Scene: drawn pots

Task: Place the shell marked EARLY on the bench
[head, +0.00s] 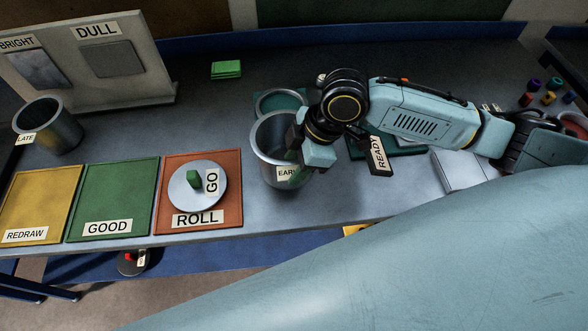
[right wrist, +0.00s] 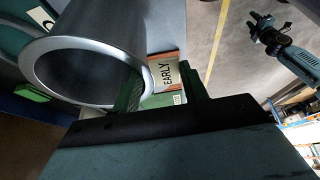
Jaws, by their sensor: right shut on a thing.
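The shell marked EARLY is a grey metal cup (head: 268,135), mouth up and slightly tilted, right of the orange ROLL mat. My right gripper (head: 300,163) is shut on its right side, partly covering the label (head: 287,172). The right wrist view shows the shell's wide rim (right wrist: 80,95) and its EARLY label (right wrist: 168,77) beside the fingers. I cannot tell whether its base touches the bench (head: 225,105). A teal and black gripper, apparently my left (right wrist: 262,28), shows far off in the right wrist view; its jaws are unclear.
The LATE shell (head: 55,130) stands at the left by the BRIGHT/DULL board (head: 120,85). Yellow REDRAW (head: 40,200), green GOOD (head: 110,195) and orange ROLL (head: 172,165) mats line the front edge. A disc marked GO (head: 185,200) lies on ROLL. A round teal-lined thing (head: 280,101) is behind the EARLY shell.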

